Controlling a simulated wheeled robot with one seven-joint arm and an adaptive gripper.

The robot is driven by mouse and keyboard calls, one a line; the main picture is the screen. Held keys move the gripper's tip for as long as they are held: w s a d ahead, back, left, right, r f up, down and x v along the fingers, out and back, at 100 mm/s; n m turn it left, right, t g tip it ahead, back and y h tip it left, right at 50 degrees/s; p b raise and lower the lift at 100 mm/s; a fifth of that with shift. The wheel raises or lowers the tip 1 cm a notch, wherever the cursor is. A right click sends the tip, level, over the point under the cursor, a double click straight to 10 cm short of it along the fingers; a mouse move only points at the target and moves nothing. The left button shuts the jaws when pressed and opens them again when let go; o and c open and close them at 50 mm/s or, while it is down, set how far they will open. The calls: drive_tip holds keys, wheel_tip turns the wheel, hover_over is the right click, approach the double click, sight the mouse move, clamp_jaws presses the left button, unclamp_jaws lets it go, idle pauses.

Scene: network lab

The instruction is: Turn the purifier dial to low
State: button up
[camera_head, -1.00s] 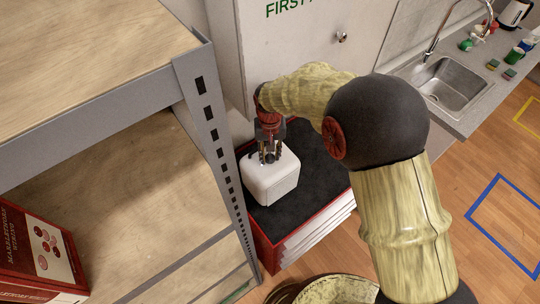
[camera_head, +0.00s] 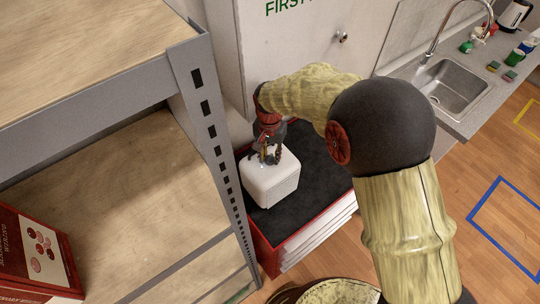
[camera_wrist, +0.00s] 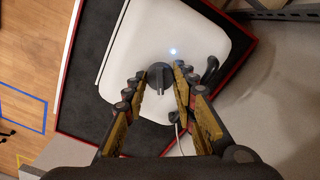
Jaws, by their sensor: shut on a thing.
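The purifier (camera_head: 270,183) is a white rounded box standing on the black top of a red-edged cabinet. In the wrist view the purifier (camera_wrist: 160,38) shows its top face with a small bluish-white light. A dark round dial (camera_wrist: 160,76) with a raised grip bar sits on that face. My gripper (camera_head: 268,157) is over the purifier's top from above. In the wrist view my gripper (camera_wrist: 158,82) has one finger on each side of the dial, shut on it. No low mark can be read. In the head view the fingers hide the dial.
A grey metal shelf (camera_head: 205,100) with wooden boards stands close on the left, holding a red box (camera_head: 35,255). A white first-aid cabinet (camera_head: 310,40) is behind. A sink counter (camera_head: 445,90) is at right. A pale cable (camera_wrist: 180,135) runs beside the dial.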

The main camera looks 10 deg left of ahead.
sight(270, 157)
drive_tip(key=o, duration=1.2)
drive_tip(key=shift+c, duration=0.2)
drive_tip(key=shift+r, duration=3.95)
